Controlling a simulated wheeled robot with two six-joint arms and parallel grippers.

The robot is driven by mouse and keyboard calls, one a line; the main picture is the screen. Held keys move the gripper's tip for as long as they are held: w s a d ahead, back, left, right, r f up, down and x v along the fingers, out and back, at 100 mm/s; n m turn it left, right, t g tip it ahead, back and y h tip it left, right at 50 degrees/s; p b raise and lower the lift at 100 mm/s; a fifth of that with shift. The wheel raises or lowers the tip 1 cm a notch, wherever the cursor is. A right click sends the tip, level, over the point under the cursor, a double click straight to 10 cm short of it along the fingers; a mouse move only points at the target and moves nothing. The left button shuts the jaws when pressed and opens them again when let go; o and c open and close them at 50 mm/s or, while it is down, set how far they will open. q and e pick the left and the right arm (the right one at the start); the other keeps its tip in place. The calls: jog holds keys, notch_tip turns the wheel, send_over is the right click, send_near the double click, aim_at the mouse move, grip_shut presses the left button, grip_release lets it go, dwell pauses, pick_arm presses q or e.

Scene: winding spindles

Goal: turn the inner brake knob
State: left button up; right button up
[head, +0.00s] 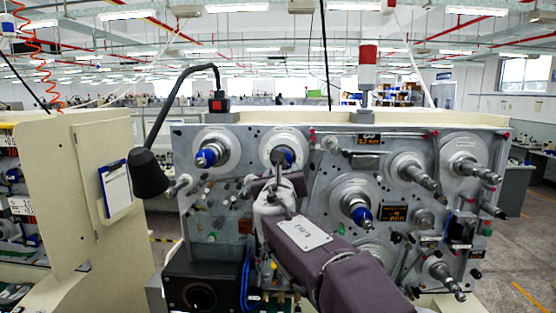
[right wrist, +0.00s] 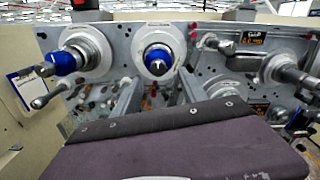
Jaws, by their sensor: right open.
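The grey winding machine's panel (head: 330,147) carries several spindles on white discs. The upper-left spindle has a blue knob (head: 207,157), which also shows at the left of the right wrist view (right wrist: 63,62). The second spindle, to its right, has a white disc (head: 284,138); its blue knob with a metal tip (right wrist: 157,60) is near the centre of the right wrist view. My right gripper (head: 283,160) is open in front of this second spindle and partly hides its knob in the head view. I cannot tell whether they touch. My left gripper is not in view.
A black lamp (head: 148,172) hangs at the panel's left. A cream cabinet with a clipboard (head: 115,187) stands farther left. More spindles stick out on the right, including a lower blue-tipped one (head: 361,214). A black box (head: 200,284) sits below.

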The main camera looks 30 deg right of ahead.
jog(key=p+x, duration=0.1)
jog(key=x, duration=0.2)
jog(key=p+x, duration=0.1)
jog(key=x, duration=0.3)
jog(key=shift+w+r+p, duration=0.1)
jog(key=shift+w+p, duration=0.3)
jog(key=shift+w+d, duration=0.1)
jog(key=c, duration=0.6)
jog(key=shift+a, duration=0.2)
grip_shut()
